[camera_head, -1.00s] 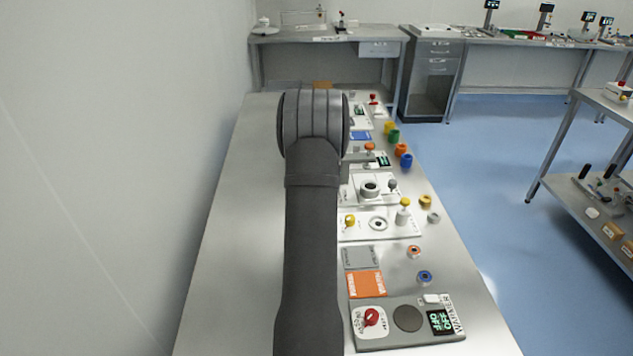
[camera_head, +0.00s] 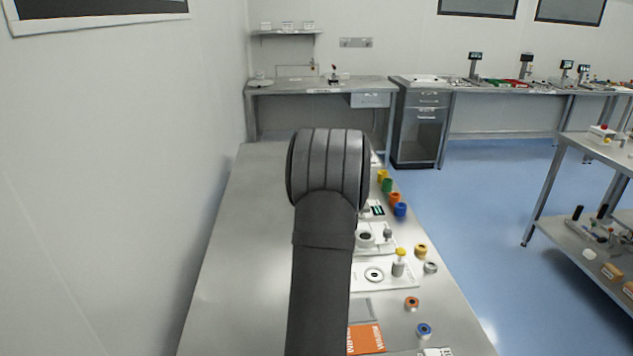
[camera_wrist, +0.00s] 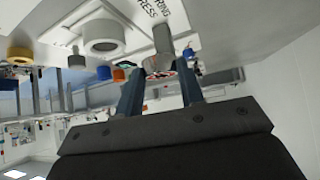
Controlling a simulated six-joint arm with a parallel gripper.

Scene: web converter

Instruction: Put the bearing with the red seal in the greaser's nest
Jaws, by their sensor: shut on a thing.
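My gripper (camera_wrist: 162,88) shows only in the wrist view, its two dark fingers shut on a small metallic piece with a trace of red, taken as the bearing with the red seal (camera_wrist: 162,73). The piece is partly hidden between the fingers. In the head view my arm hides the gripper. A white plate with a ringed round seat (camera_head: 374,275) and a yellow-capped bottle (camera_head: 399,263) lies right of my arm; I cannot read its label, so cannot tell whether it is the greaser's nest.
A white press fixture (camera_head: 366,237) stands behind that plate; its ring (camera_wrist: 104,37) shows in the wrist view. Loose rings lie along the right edge: yellow (camera_head: 421,250), grey (camera_head: 431,267), orange (camera_head: 412,302), blue (camera_head: 424,330). The bench's left side (camera_head: 245,260) is clear.

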